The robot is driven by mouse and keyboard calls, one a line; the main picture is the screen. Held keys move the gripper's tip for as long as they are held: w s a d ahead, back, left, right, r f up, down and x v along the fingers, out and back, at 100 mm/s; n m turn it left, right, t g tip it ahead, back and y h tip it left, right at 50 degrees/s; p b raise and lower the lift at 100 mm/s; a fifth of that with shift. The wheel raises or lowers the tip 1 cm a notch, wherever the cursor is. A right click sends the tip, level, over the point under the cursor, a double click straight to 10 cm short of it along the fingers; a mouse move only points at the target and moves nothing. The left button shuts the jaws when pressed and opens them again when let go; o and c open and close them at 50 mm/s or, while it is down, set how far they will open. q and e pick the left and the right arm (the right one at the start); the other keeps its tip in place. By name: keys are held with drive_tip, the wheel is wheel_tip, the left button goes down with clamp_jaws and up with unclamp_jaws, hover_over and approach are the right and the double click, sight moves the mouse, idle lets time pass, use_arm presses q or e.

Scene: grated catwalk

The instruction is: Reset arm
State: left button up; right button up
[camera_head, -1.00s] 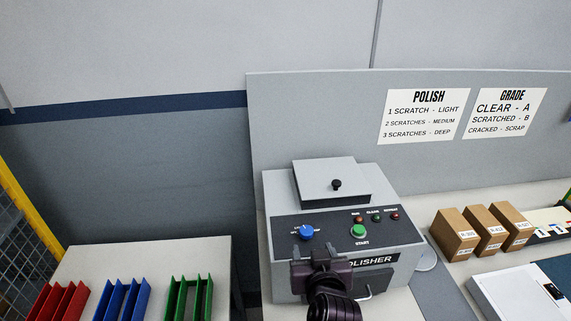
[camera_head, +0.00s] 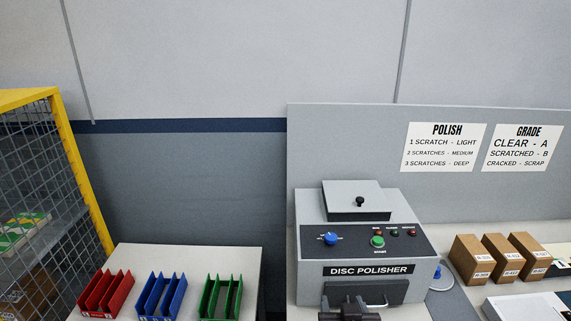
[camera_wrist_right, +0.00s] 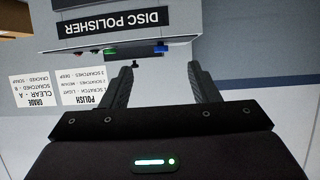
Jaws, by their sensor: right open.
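My right gripper (camera_head: 348,306) shows at the bottom edge of the head view, in front of the lower front of the grey disc polisher (camera_head: 312,279). In the right wrist view, my right gripper (camera_wrist_right: 161,68) has its two dark fingers spread apart with nothing between them. The polisher (camera_wrist_right: 185,18) appears upside down beyond the fingertips there. The polisher's lid (camera_head: 350,195) with a black knob is down. Its panel has a blue dial (camera_head: 330,238) and a green start button (camera_head: 377,241). My left gripper is not in view.
Red (camera_head: 104,294), blue (camera_head: 162,296) and green (camera_head: 220,297) slotted racks stand on the left table (camera_head: 190,257). A yellow-framed mesh cage (camera_head: 95,205) is at the far left. Three cardboard boxes (camera_head: 500,259) stand right of the polisher. Two wall signs (camera_head: 444,147) hang behind.

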drive_tip(key=s+d+f+n+g, duration=0.1)
drive_tip(key=s+d+f+g, duration=0.35)
drive_tip(key=s, duration=0.45)
drive_tip(key=s+d+f+n+g, duration=0.2)
drive_tip(key=s+d+f+g, duration=0.2)
drive_tip(key=s+g, duration=0.3)
drive_tip(key=s+f+b, duration=0.3)
drive_tip(key=f+b, duration=0.3)
drive_tip(key=f, duration=2.9)
use_arm(q)
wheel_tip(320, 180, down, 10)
drive_tip(key=b, duration=0.3)
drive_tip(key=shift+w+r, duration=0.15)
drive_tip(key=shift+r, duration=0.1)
use_arm(e)
drive_tip(key=s+d+f, duration=0.3)
drive_tip(key=s+f, duration=1.6)
drive_tip(key=f, duration=0.3)
drive_tip(key=shift+s+g, duration=0.4)
drive_tip(key=shift+g, duration=0.05)
